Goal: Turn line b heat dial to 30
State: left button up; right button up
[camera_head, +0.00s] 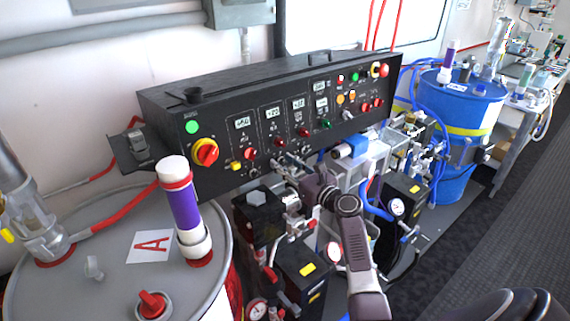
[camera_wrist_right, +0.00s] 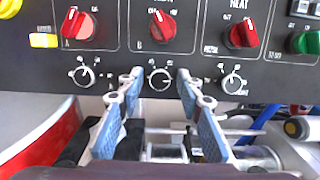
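The line B heat dial (camera_wrist_right: 160,78) is a small silver knob with a printed scale, below the red B heat switch (camera_wrist_right: 160,27) on the black control panel (camera_head: 165,120). My right gripper (camera_wrist_right: 160,77) is open, its blue-padded fingertips on either side of the dial with gaps visible. I cannot tell how deep the tips reach relative to the knob. In the head view my right gripper (camera_head: 280,161) is at the panel's lower edge and hides the dial area. The dial's exact setting is too small to read. My left gripper is not in view.
Similar silver dials sit left (camera_wrist_right: 84,76) and right (camera_wrist_right: 232,82) of it, close to the fingers. Pumps and hoses (camera_head: 300,265) crowd below the panel. A grey drum marked A (camera_head: 110,245) stands left, a blue drum (camera_head: 470,105) right.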

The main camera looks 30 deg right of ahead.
grip_shut()
